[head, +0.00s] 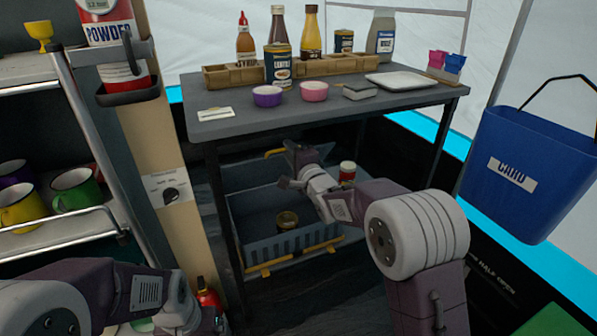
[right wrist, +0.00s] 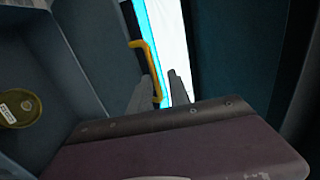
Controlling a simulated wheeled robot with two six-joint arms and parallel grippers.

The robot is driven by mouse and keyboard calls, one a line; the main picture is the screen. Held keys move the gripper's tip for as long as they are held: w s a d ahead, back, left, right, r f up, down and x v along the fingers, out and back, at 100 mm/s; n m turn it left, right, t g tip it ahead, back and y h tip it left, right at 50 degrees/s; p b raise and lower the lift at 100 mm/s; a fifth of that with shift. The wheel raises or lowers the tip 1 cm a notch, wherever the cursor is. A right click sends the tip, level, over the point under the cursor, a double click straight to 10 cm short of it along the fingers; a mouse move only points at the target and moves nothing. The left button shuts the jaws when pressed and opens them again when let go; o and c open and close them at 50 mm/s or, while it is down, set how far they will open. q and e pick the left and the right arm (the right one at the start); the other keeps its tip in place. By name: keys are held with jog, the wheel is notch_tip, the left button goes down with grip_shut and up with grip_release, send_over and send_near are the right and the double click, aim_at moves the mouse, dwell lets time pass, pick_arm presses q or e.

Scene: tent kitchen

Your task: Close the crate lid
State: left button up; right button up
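A blue-grey crate (head: 262,247) stands open on the low level under the table. Its inside shows, with a small can (head: 287,221) in it. A yellow bar (head: 292,260) runs along its front. Another yellow handle (head: 274,153) shows at the back, apparently on the raised lid, whose outline is mostly hidden in the dark. My right gripper (head: 298,156) reaches in over the back of the crate near that handle. In the right wrist view its fingers (right wrist: 160,78) are apart, with the yellow handle (right wrist: 146,62) beside the left finger; contact is unclear.
The table (head: 215,126) above carries bottles, cans, bowls and a tray. Its legs flank the crate. A red-lidded jar (head: 347,171) is by my right arm. A blue bucket (head: 530,170) hangs at right; a mug shelf (head: 90,225) stands at left.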

jog(key=f+b+v, duration=0.1)
jog(key=b+v, duration=0.1)
jog(key=v, duration=0.4)
jog(key=shift+f, duration=0.25)
dwell(0.4)
